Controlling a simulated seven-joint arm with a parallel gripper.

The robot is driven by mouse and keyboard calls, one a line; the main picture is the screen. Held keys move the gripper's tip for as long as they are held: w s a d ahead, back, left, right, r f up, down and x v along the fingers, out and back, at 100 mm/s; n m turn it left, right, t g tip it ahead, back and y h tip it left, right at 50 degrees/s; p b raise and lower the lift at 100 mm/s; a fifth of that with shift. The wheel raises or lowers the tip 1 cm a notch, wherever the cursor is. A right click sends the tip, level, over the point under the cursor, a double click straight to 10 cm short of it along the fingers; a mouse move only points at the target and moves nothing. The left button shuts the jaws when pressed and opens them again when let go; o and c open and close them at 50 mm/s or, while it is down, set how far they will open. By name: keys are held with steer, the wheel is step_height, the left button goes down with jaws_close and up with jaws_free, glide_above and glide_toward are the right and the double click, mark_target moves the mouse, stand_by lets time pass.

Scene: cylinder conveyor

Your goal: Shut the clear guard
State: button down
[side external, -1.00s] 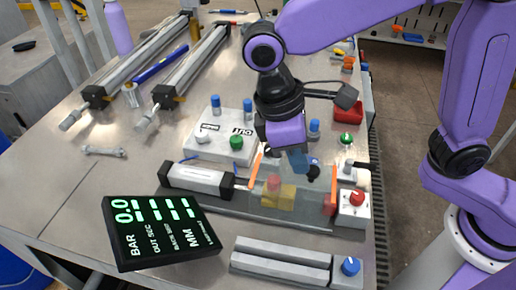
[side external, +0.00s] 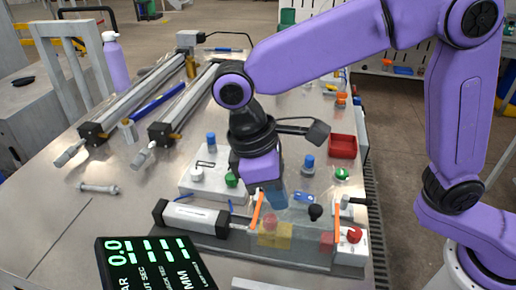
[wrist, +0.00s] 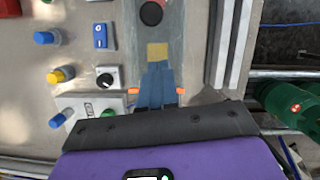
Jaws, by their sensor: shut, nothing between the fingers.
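The clear guard (side external: 305,218) is a faint see-through panel between two upright-leaning orange edge strips (side external: 257,210). Behind or under it I see a yellow block (side external: 275,235) with a red piece (side external: 269,221) on top. My gripper (side external: 275,197) has blue fingers, shut and empty, pointing down close to the left orange strip and the guard's upper edge. I cannot tell if they touch. In the wrist view the shut fingers (wrist: 157,88) lie between two small orange ends (wrist: 180,90), just short of the yellow block (wrist: 157,52). The panel itself hardly shows there.
A pneumatic cylinder (side external: 190,217) lies left of the guard. A red-knob box (side external: 351,243) stands at its right. A white valve panel (side external: 212,177) with blue and green knobs lies behind. A dark display (side external: 150,266) stands in front.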

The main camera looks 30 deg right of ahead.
steer(key=v, duration=1)
steer(key=s+d+f+y, duration=0.1)
steer(key=s+d+f, duration=0.3)
steer(key=d, duration=0.5)
steer(key=s+d+f+n+t+y, duration=0.1)
steer(key=s+d+f, duration=0.3)
steer(key=d, duration=0.5)
steer(key=s+d+f+t+y, duration=0.1)
steer(key=s+d+f, duration=0.4)
steer(key=d, duration=0.4)
steer(key=shift+s+d+n, duration=0.25)
steer(key=shift+s+n, duration=0.15)
steer(key=shift+s, duration=0.3)
